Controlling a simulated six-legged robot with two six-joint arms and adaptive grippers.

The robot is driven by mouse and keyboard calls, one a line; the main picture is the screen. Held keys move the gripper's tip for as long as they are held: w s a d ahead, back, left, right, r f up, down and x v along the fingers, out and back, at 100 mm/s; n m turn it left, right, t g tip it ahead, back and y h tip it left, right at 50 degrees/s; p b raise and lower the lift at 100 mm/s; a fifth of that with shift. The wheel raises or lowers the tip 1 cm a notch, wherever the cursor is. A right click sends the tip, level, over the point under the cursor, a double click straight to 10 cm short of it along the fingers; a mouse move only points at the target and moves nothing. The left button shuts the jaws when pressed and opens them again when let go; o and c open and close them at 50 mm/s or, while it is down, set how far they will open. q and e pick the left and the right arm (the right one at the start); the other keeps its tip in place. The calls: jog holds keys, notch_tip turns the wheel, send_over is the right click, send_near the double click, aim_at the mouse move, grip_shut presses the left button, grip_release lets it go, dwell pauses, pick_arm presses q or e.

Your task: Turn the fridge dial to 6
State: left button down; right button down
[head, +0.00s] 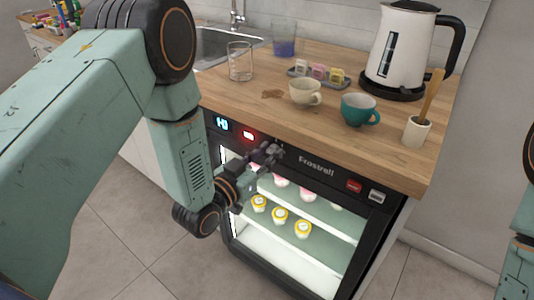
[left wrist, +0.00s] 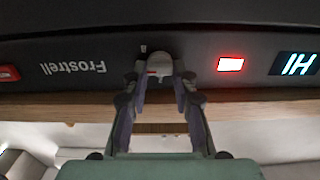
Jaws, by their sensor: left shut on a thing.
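The fridge (head: 330,172) is a black under-counter unit labelled Frostrell, with a lit glass front. Its dial (left wrist: 160,68) is a small grey knob on the top panel, seen upside down in the left wrist view. My left gripper (left wrist: 160,82) is shut on the dial, one finger on each side. In the head view the left gripper (head: 266,155) reaches the panel and mostly hides the dial. A blue lit display (head: 222,124) shows two characters, seemingly starting with H. Beside it a red light (head: 248,135) glows. My right gripper is not in view.
Above the fridge is a wooden counter (head: 230,103) with a cream cup (head: 305,92), a teal cup (head: 359,109), a white kettle (head: 398,50), a glass (head: 240,62) and a mortar (head: 416,131) near its front edge. Yellow-lidded jars (head: 280,215) stand inside the fridge. Open tiled floor lies in front.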

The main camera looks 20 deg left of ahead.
pick_arm(q)
jog(key=c, duration=1.1)
grip_release()
jog(key=shift+o, duration=0.2)
jog(key=v, duration=1.2)
jog(key=s+f+n+g+y, duration=0.1)
jog(key=s+f+g+y, duration=0.2)
jog(key=f, duration=0.4)
jog(key=s+f+n+g, duration=0.2)
jog(key=s+f+g, duration=0.25)
jog(key=f, duration=0.25)
jog(key=s+f+g+y, duration=0.1)
jog(key=s+f+g, duration=0.1)
jog(key=s, duration=0.4)
jog(key=s+a+f+n+g+y, duration=0.1)
jog(key=s+f+g, duration=0.2)
jog(key=s, duration=0.4)
jog(key=s+a+f+g+y, duration=0.1)
jog(key=s+f+g, duration=0.2)
jog(key=s, duration=0.3)
jog(key=shift+s+a+g, duration=0.15)
jog(key=shift+a+g, duration=0.05)
jog(key=shift+g, duration=0.55)
